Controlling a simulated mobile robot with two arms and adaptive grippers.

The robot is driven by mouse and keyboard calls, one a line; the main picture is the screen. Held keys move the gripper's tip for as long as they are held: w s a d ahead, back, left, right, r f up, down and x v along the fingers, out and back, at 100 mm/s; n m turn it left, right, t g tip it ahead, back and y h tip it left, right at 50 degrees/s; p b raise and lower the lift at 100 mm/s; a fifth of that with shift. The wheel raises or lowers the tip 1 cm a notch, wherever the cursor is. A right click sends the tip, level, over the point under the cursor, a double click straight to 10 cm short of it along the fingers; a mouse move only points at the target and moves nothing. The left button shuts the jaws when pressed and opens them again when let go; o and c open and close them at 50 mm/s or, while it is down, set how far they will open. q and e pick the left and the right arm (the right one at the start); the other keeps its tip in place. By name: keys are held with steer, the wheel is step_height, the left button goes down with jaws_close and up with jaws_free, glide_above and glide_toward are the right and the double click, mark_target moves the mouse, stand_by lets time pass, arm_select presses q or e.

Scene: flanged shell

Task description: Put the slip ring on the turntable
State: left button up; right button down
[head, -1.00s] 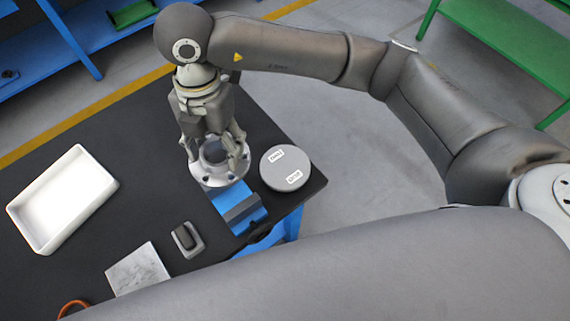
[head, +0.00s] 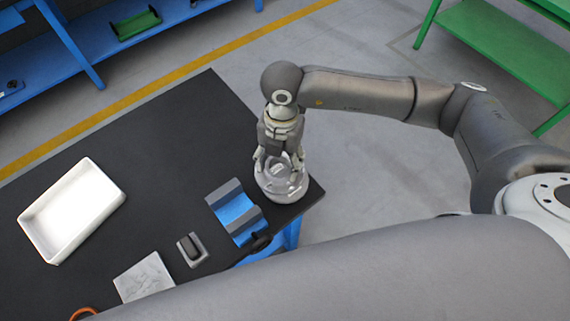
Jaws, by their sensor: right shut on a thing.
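The slip ring (head: 270,184), a pale grey flanged ring, is in my right gripper (head: 281,165) near the table's right corner. The gripper points down and is shut on it. The ring is over the round grey turntable (head: 284,198) and covers most of its top, with only the lower rim showing. I cannot tell whether the ring touches the turntable or hangs just above it. The turntable's labels are mostly hidden. My left gripper is out of view.
An empty blue cradle (head: 238,214) with grey ends stands left of the turntable. A white tray (head: 30,232), a small grey block with a dark top (head: 192,250) and a marbled plate (head: 144,278) lie further left. The black table's (head: 170,150) far middle is clear.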

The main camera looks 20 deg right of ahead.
mark_target(284, 167)
steer(key=shift+w+d+f, duration=0.1)
steer(key=shift+d+f, duration=0.2)
steer(key=shift+f, duration=0.05)
steer(key=f, duration=0.1)
steer(key=f+p, duration=0.1)
steer(key=shift+d+f+p, duration=0.3)
steer(key=shift+f, duration=0.6)
steer(key=shift+f, duration=0.1)
steer(key=shift+f, duration=0.1)
steer(key=shift+c, duration=2.4)
jaws_free()
